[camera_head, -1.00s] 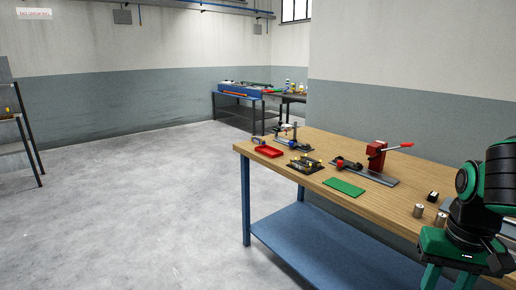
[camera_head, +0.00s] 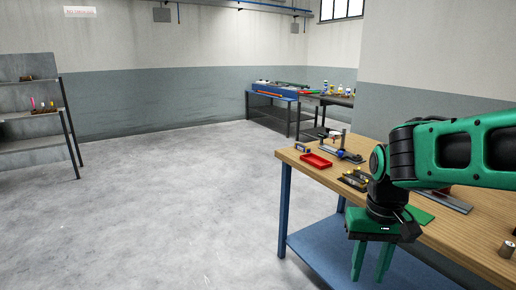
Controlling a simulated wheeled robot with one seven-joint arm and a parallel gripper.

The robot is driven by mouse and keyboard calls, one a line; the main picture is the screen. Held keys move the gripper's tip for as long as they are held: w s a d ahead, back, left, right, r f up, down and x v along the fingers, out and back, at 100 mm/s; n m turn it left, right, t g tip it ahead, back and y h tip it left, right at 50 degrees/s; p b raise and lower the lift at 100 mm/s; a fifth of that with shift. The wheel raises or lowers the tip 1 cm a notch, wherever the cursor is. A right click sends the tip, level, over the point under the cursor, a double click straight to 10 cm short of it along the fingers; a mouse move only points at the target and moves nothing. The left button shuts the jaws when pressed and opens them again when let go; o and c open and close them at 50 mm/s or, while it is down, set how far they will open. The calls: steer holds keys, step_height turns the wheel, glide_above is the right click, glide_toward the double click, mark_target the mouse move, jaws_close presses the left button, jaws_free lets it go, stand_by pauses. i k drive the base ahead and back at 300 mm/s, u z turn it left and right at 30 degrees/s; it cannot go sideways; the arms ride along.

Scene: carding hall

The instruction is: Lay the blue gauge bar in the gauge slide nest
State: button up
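My gripper (camera_head: 371,270) hangs in front of the near edge of the wooden workbench (camera_head: 470,245), fingers pointing down. Its two green fingers are apart with nothing visible between them. A small gauge stand (camera_head: 345,140) with a blue part (camera_head: 339,152) at its base stands at the bench's far left end, beyond my gripper. I cannot tell whether this blue part is the blue gauge bar, or whether the stand holds the gauge slide nest. My arm hides much of the bench middle.
A red tray (camera_head: 317,161) and a dark holder with yellow parts (camera_head: 354,178) lie near the bench's left end. A green mat (camera_head: 420,214) and a metal cylinder (camera_head: 507,246) are farther right. A shelf rack (camera_head: 35,115) stands left. The floor (camera_head: 170,205) between is clear.

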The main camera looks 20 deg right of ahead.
mark_target(297, 145)
steer(key=u, duration=0.05)
steer(key=i, duration=1.8)
steer(key=z, duration=0.55)
